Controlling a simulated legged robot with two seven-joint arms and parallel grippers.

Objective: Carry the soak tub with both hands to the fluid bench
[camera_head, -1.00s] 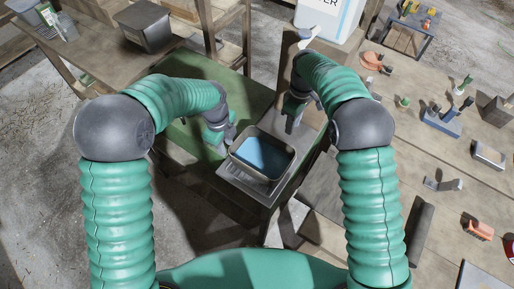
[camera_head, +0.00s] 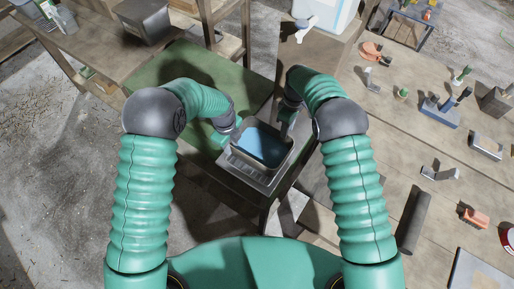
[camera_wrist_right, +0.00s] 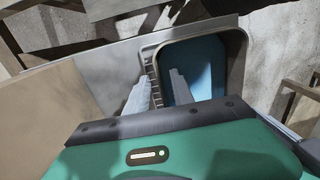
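My right gripper (camera_head: 287,128) is at the tub's right rim. In the right wrist view, the right gripper's fingers (camera_wrist_right: 157,92) are apart, one over the blue inside and one outside the tub's rim (camera_wrist_right: 200,28). I cannot tell whether they touch the wall. Which surface is the fluid bench is unclear.
The green bench top (camera_head: 190,72) is mostly clear behind the tub. A wooden table (camera_head: 420,205) with several tools and blocks is on the right. A white container (camera_head: 325,12) stands at the back. A dark bin (camera_head: 145,20) sits on a shelf at the back left.

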